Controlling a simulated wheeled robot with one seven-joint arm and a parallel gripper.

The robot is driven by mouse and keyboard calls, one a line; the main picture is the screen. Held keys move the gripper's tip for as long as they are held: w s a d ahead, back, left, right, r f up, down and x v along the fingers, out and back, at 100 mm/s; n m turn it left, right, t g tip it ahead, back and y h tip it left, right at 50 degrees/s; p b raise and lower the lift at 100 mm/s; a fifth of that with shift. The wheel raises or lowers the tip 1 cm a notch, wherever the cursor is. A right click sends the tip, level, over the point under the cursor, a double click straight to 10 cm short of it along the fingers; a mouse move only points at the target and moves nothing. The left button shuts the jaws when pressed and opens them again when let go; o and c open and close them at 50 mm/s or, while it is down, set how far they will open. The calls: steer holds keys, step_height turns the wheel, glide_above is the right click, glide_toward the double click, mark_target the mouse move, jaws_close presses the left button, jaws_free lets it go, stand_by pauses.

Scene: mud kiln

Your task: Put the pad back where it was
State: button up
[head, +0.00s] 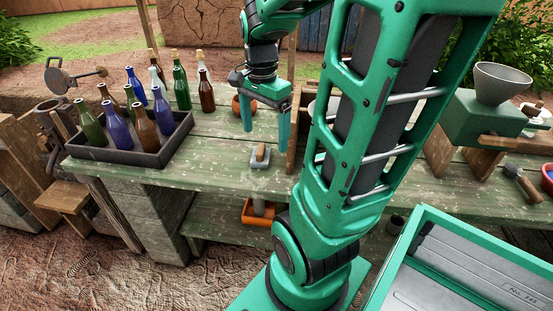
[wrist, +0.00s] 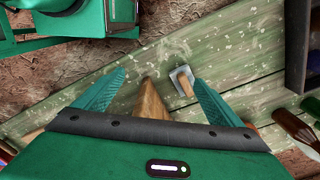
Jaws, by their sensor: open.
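The pad looks like a small grey block with a wooden handle (head: 260,157). It lies on the green plank table (head: 215,160) near its front edge. It also shows in the wrist view (wrist: 183,76), just beyond my right-hand finger. My gripper (head: 266,137) points down above the table, behind and above the pad. Its fingers are spread and the pad is not between them; it also shows in the wrist view (wrist: 160,80). A brown wooden piece (wrist: 151,102) shows between the fingers there; I cannot tell whether it is touched.
A dark crate of bottles (head: 148,158) stands on the left, with several loose bottles (head: 181,88) behind it. A small terracotta pot (head: 236,105) is behind my gripper. An orange tray (head: 256,219) is on the lower shelf. A wooden upright (head: 292,145) stands right of my gripper.

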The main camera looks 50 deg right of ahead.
steer(key=s+a+f+n, duration=0.1)
steer(key=s+a+n, duration=0.4)
steer(key=s+n, duration=0.5)
steer(key=shift+a+f+n, duration=0.2)
steer(key=shift+a+n, duration=0.05)
steer(key=shift+n, duration=0.85)
